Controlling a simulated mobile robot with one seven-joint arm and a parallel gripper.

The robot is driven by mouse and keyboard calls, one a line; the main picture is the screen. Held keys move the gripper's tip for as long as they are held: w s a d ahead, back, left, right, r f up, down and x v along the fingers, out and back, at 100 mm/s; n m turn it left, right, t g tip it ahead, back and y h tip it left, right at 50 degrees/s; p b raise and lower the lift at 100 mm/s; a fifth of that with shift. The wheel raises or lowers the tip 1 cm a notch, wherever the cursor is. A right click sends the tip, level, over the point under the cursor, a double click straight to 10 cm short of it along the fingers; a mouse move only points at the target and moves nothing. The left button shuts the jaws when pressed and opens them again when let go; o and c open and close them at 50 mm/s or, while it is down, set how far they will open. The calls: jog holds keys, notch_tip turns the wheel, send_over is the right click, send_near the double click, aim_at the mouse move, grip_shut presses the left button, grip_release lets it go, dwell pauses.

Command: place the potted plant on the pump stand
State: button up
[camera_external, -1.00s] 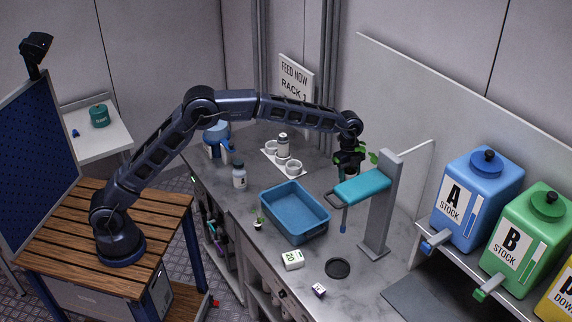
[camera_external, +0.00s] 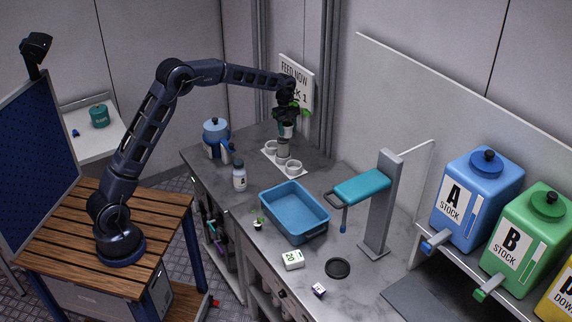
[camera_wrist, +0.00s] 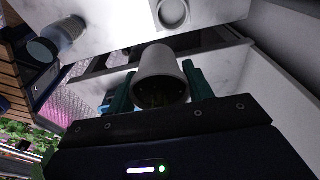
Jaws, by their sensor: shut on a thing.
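My gripper (camera_external: 287,118) is shut on a white pot (camera_wrist: 155,78), with one teal finger on each side of it in the wrist view. The pot's dark mouth with some green inside faces the camera. Green leaves (camera_external: 303,108) show beside my gripper in the external view. My gripper is at the back of the counter, above the white tray (camera_external: 299,173); the gap below the pot is hard to judge. A grey post (camera_external: 381,215) with a teal plate (camera_external: 362,186), perhaps the pump stand, stands to the right, apart from my gripper.
The tray bears white cups (camera_external: 293,167) and a taller white cylinder (camera_external: 283,150). A blue bin (camera_external: 312,232) is in front. A bottle (camera_external: 239,180) and blue jug (camera_external: 215,135) stand left. A small plant (camera_external: 258,222), white box (camera_external: 292,259) and dark disc (camera_external: 337,267) lie near the front edge.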

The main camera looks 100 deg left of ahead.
jog(key=s+a+f, duration=0.1)
jog(key=s+a, duration=0.3)
jog(key=s, duration=0.7)
jog(key=s+a+f, duration=0.1)
jog(key=s+a, duration=0.4)
jog(key=s, duration=0.6)
jog(key=f, duration=2)
jog(key=shift+s+d, duration=0.15)
jog(key=shift+s, duration=0.05)
jog(key=o, duration=1)
jog(key=shift+f, duration=0.1)
notch_tip(320, 180, up, 12)
jog(key=s+a, duration=0.1)
jog(key=shift+s+a, duration=0.15)
